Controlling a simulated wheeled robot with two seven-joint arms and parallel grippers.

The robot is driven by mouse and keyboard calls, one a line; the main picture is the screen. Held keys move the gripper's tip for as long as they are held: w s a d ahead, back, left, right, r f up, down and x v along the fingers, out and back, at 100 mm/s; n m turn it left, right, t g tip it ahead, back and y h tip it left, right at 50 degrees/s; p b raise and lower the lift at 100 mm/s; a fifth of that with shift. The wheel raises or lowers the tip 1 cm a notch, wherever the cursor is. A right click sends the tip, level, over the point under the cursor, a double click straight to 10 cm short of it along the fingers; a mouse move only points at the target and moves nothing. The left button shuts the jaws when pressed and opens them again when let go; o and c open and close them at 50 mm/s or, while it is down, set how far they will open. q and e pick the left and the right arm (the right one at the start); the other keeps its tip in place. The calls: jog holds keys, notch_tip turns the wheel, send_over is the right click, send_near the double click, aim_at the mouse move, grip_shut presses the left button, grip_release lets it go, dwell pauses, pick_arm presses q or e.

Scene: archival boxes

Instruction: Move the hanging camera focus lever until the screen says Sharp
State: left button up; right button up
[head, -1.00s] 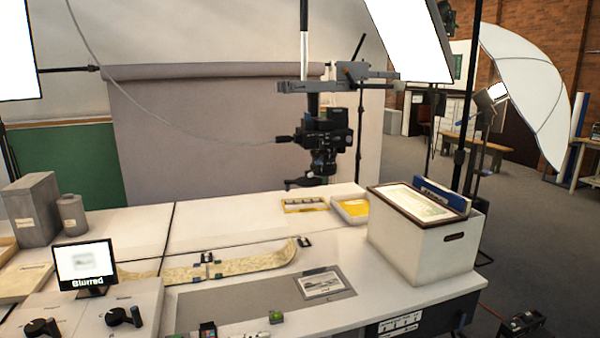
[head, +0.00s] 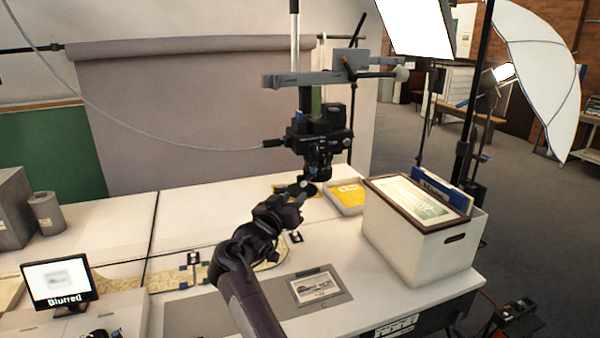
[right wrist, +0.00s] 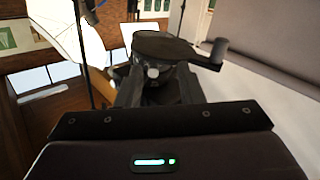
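The black camera (head: 320,140) hangs lens-down from a vertical pole over the table. In the right wrist view a dark, flat lever (right wrist: 180,48) with a round knob on its right end lies just ahead of my gripper. The small screen (head: 58,284) at the lower left reads "Blurred". My right gripper (head: 306,190) is right under the lens, close to the lever; I cannot tell whether they touch. Its fingers (right wrist: 155,88) are partly hidden below the lever in the right wrist view, and their opening is unclear. My left gripper is not in view.
A white box (head: 420,245) with a framed picture on top stands at the right. A photo (head: 320,287) lies on a grey mat. A grey cylinder (head: 46,213) stands far left. A cable runs to the camera's left side.

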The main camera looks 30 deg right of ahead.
aim_at(302, 185)
jog(key=shift+s+d+r+g, duration=0.1)
jog(key=shift+d+r+g, duration=0.05)
jog(key=shift+r, duration=0.3)
jog(key=shift+d+r+g, duration=0.15)
jog(key=shift+r, duration=0.3)
jog(key=shift+w+d+r+p, duration=0.15)
jog(key=shift+w+d+p, duration=0.15)
jog(key=shift+d, duration=0.25)
jog(key=p+x, duration=0.2)
jog(key=x, duration=0.4)
jog(key=shift+w+d, duration=0.1)
jog(key=shift+d, duration=0.1)
jog(key=shift+c, duration=0.4)
grip_shut()
